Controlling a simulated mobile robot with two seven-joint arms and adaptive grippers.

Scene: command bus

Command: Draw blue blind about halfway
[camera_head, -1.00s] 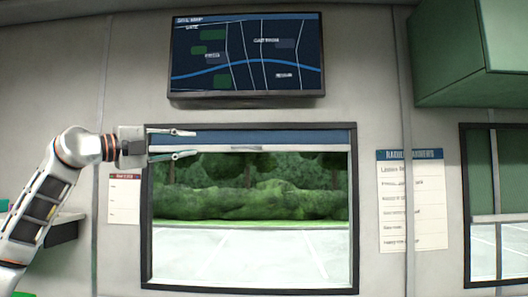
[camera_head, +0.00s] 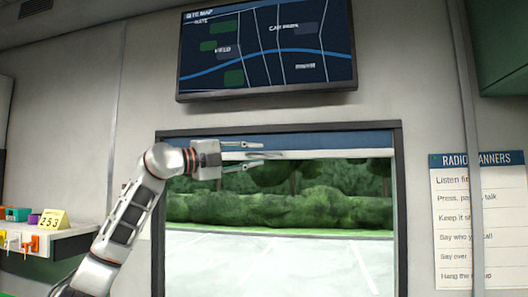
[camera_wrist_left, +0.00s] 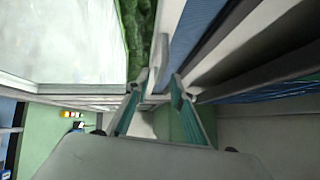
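The blue blind (camera_head: 340,140) is a short band at the top of the window, with a pale bottom bar (camera_head: 350,154) and a small grey handle (camera_head: 270,155) on that bar. The blind also shows in the left wrist view (camera_wrist_left: 200,25), with the handle (camera_wrist_left: 164,55) ahead of the fingers. My left gripper (camera_head: 255,157) is open at the handle's left part, one finger above the bar and one below. The left wrist view shows the fingertips (camera_wrist_left: 160,86) apart; whether they touch the handle I cannot tell. My right gripper is not in view.
A dark window frame (camera_head: 398,220) surrounds the glass. A site map screen (camera_head: 265,50) hangs above it. A radio manners notice (camera_head: 478,220) is on the right wall. A shelf (camera_head: 60,242) with small coloured items is at the lower left.

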